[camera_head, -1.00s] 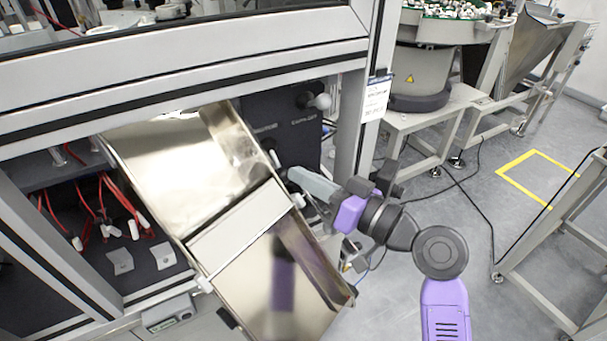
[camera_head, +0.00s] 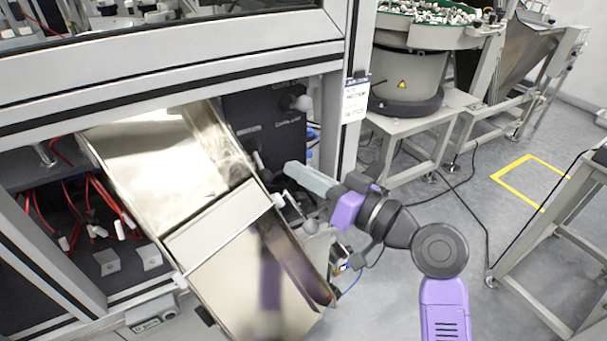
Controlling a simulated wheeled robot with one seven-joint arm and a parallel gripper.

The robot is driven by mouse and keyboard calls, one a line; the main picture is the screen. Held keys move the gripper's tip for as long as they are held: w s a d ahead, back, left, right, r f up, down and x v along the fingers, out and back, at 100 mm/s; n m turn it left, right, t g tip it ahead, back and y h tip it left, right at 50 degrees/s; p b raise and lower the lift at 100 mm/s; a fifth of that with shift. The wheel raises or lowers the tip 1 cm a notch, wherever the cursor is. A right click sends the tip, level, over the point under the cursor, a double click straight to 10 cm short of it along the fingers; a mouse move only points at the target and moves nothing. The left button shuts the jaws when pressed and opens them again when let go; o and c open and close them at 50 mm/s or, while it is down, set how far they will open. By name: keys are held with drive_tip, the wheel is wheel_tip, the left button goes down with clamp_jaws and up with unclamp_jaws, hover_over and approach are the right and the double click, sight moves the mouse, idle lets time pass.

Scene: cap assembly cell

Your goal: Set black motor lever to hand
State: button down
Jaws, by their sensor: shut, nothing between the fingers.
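My gripper (camera_head: 291,171) is shut and empty. Its pale grey fingers point left, in front of the machine opening and just right of the tilted metal chute. A black motor housing (camera_head: 275,118) stands inside the opening behind the chute. A dark lever-like part (camera_head: 257,160) shows at its lower left, just left of my fingertips; it is small, and I cannot tell its setting or whether my fingers touch it. The chute hides the housing's lower left part.
The shiny metal chute (camera_head: 218,222) slopes across the opening, close to my fingers. The machine's upright post (camera_head: 352,105) stands behind my gripper. Red cables (camera_head: 100,205) hang at the left.

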drive_tip(key=v, duration=1)
drive_tip(key=shift+d+r+b, duration=0.2)
drive_tip(key=shift+r+b, duration=0.15)
